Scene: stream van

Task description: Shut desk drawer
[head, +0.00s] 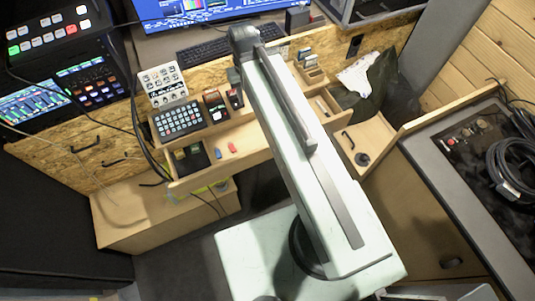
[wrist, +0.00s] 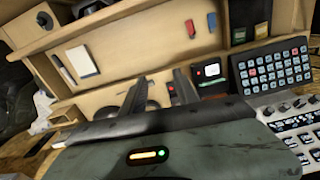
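The wooden desk drawer (head: 262,137) stands pulled out below the desk top in the head view. Small red and blue items lie on its floor. The drawer's inside (wrist: 150,50) fills the upper part of the wrist view, with its front edge towards the top. My gripper (wrist: 160,92) shows there with its two dark fingers apart and nothing between them. It points towards the drawer's inner side, and I cannot tell whether it touches anything. In the head view my arm crosses over the drawer and hides its middle; the fingers are not clearly seen there.
A button keypad (head: 180,121) and a red-and-black device (head: 215,106) stand on the desk behind the drawer. A black box (head: 191,158) is inside its left end. A wooden cabinet (head: 165,212) stands below left. A grey-topped counter (head: 450,175) bounds the right side.

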